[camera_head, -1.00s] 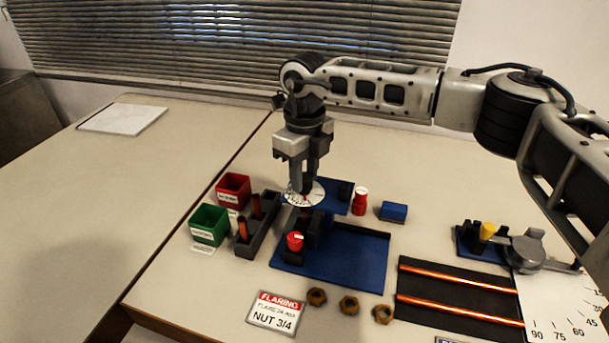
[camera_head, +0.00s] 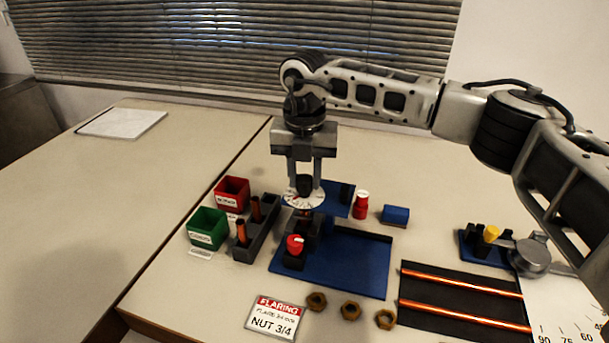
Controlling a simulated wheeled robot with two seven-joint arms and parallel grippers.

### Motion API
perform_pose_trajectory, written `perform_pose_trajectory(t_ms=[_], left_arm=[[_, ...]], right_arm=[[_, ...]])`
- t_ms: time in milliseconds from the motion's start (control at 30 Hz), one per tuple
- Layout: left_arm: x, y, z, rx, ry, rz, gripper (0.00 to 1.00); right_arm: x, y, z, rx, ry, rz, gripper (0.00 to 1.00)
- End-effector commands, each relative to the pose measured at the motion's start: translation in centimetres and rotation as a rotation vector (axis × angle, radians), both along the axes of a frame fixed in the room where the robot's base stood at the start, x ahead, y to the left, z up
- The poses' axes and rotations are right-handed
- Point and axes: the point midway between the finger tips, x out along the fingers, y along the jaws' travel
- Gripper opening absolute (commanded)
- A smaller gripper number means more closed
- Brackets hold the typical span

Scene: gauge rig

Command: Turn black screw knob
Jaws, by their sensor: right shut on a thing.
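The black screw knob (camera_head: 304,184) stands upright above a white round dial (camera_head: 304,198) on the blue gauge rig. My right gripper (camera_head: 304,180) points straight down from above, its two fingers on the left and right sides of the knob, shut on it. The fingertips are just above the dial and partly hide the knob's sides. My left gripper is not in view.
A red-topped part (camera_head: 295,243) stands on the blue tray (camera_head: 350,262) in front. A red bin (camera_head: 232,192), a green bin (camera_head: 207,227) and a grey rack (camera_head: 257,232) are at left. A red bottle (camera_head: 361,206) and blue block (camera_head: 395,214) are at right.

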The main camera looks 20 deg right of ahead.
Motion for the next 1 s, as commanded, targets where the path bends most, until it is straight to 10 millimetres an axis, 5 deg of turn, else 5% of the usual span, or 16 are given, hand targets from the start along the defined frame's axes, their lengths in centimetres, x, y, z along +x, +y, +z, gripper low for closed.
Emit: perform_pose_trajectory(t_ms=[500,1000], left_arm=[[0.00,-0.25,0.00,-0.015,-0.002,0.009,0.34],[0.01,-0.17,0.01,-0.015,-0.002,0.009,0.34]], right_arm=[[0.16,-0.05,0.22,0.002,-0.007,-0.404,0.07],[0.18,-0.08,0.28,0.001,-0.008,-0.522,0.07]])
